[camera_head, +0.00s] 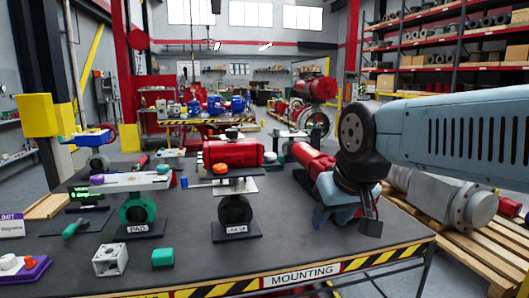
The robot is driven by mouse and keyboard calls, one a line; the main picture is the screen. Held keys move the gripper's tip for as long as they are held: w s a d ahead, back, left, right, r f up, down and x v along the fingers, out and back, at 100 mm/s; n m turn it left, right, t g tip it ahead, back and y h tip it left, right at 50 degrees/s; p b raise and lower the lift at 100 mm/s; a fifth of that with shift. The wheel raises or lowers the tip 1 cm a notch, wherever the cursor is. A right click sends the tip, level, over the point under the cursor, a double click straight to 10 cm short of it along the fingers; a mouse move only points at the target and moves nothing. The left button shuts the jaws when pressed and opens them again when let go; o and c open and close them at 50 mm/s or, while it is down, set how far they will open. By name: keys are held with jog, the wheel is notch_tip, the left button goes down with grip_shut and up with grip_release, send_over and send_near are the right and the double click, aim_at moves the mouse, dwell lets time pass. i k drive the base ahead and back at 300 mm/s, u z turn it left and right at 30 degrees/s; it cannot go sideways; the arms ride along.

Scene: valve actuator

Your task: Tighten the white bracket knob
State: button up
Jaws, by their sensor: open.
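My gripper (352,215) hangs over the right part of the dark bench, pointing down, with a dark finger showing at its right. Its jaws are open and no object shows between them; part of the jaws is hidden by my wrist. A white bracket plate (246,187) sits on the middle valve stand, left of my gripper and apart from it. A small orange-red knob (220,168) shows just above that plate. A white cube-shaped bracket (110,258) with round holes stands at the front left.
Red actuators (233,152) lie behind the middle stand and beside my wrist (308,158). The left stand has a green valve ring (137,210). A green block (162,257) and a purple box (22,268) are at the front left. The front middle of the bench is clear.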

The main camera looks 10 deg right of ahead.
aim_at(270, 156)
jog(key=u, duration=1.4)
jog(key=k, duration=0.65)
jog(key=z, duration=1.4)
jog(key=i, duration=1)
